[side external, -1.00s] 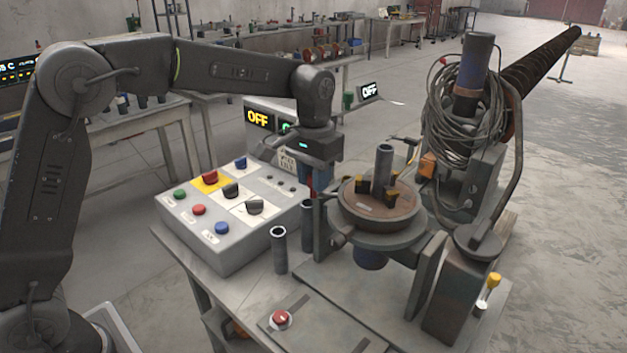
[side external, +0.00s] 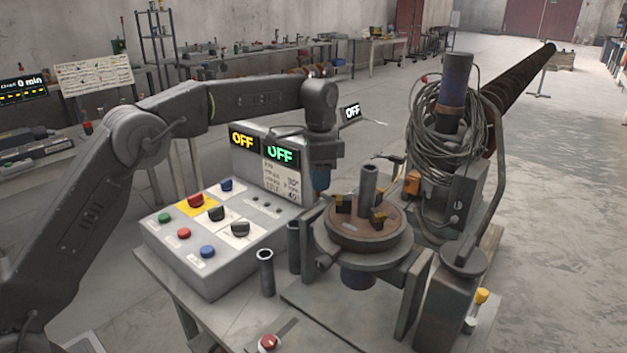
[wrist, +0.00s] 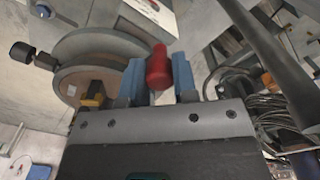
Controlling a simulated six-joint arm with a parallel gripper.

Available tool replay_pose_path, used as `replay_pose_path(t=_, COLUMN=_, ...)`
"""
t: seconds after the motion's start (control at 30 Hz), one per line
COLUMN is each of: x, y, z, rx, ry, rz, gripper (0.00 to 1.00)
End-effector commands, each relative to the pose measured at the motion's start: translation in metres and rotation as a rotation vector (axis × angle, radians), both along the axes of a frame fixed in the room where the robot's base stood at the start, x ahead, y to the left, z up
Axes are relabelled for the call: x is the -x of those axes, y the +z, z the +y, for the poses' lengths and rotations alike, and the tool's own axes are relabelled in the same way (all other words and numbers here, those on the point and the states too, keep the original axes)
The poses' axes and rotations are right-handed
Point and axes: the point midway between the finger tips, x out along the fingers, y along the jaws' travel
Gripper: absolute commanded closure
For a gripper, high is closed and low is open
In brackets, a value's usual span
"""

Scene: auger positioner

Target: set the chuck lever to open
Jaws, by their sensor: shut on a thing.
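The chuck is a round brown disc (side external: 362,230) with dark, yellow-marked jaws around an upright grey tube (side external: 368,184). In the side external view my gripper (side external: 321,184) points down just left of the chuck. In the wrist view my gripper (wrist: 159,84) has its blue fingers on both sides of a red handle (wrist: 158,68), which I take to be the chuck lever's grip. The fingers are shut on it. The disc edge (wrist: 85,82) shows left of the fingers. The lever's shaft is hidden, and I cannot tell its setting.
A grey control box (side external: 215,262) with coloured buttons and dark knobs stands left of the chuck. A yellow and a green display (side external: 281,155) both read OFF. A coiled cable (side external: 445,140) and a long auger (side external: 515,75) are at right.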

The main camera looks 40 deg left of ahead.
Motion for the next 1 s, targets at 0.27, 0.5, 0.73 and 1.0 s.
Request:
replay_pose_path(t=0.27, x=-0.0071, y=0.0009, z=-0.0006, rx=-0.001, ry=-0.047, rz=-0.006, gripper=1.0)
replay_pose_path(t=0.5, x=-0.0075, y=0.0012, z=-0.0009, rx=0.0, ry=-0.052, rz=-0.007, gripper=1.0)
replay_pose_path(t=0.73, x=-0.0073, y=0.0012, z=-0.0009, rx=0.0, ry=-0.051, rz=-0.007, gripper=0.65)
replay_pose_path(t=1.0, x=-0.0067, y=0.0006, z=-0.0012, rx=0.0, ry=-0.051, rz=-0.003, gripper=0.47)
